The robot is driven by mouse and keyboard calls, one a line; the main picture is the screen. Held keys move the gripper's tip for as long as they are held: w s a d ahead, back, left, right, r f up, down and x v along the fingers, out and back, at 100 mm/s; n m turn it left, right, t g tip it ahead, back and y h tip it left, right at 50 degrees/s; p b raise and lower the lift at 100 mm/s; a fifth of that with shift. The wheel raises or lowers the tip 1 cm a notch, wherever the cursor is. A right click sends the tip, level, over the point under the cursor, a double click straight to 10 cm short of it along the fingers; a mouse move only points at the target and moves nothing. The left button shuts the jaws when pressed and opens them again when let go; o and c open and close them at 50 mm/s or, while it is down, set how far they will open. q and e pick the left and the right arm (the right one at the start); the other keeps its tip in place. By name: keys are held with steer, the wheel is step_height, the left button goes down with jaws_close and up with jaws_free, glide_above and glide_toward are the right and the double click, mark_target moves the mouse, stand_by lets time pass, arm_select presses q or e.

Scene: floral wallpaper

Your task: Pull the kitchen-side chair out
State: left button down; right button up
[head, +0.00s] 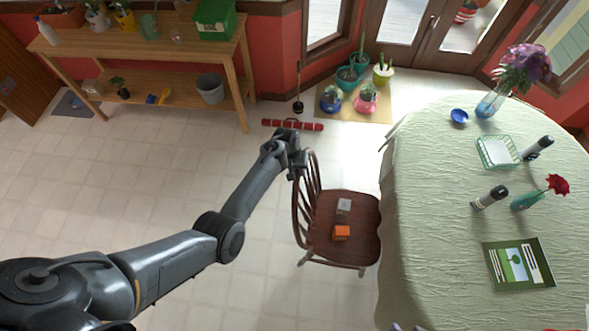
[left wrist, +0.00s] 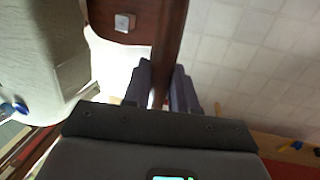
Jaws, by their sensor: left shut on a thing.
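A dark brown wooden chair (head: 325,240) with a spindle back stands left of the cloth-covered table, its seat towards the table. A grey box (head: 344,206) and an orange box (head: 341,232) lie on the seat. My left gripper (head: 298,172) is at the far end of the chair's back. In the left wrist view the fingers (left wrist: 162,88) are shut on the chair's brown top rail (left wrist: 172,35). The grey box also shows there on the seat (left wrist: 125,22). My arm hides little of the chair. My right gripper is not in view.
The table (head: 425,230) with a pale green cloth holds vases, bottles, a basket and a booklet. The tiled floor left of the chair is clear. A wooden shelf bench (head: 160,55) stands at the back left. A red roll (head: 292,125) and potted cacti (head: 365,95) lie beyond the chair.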

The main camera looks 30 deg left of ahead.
arm_select(q)
steer(key=shift+s+a, duration=0.1)
steer(key=shift+a, duration=0.25)
steer(key=shift+f, duration=0.1)
steer(key=c, duration=0.9)
jaws_free()
steer(key=shift+r, duration=0.7)
steer(key=r, duration=0.3)
steer(key=a+r, duration=0.1)
steer(key=r, duration=0.2)
steer(key=a+r, duration=0.1)
steer(key=r, duration=0.2)
steer(key=shift+s+r, duration=0.15)
steer(key=shift+s, duration=0.25)
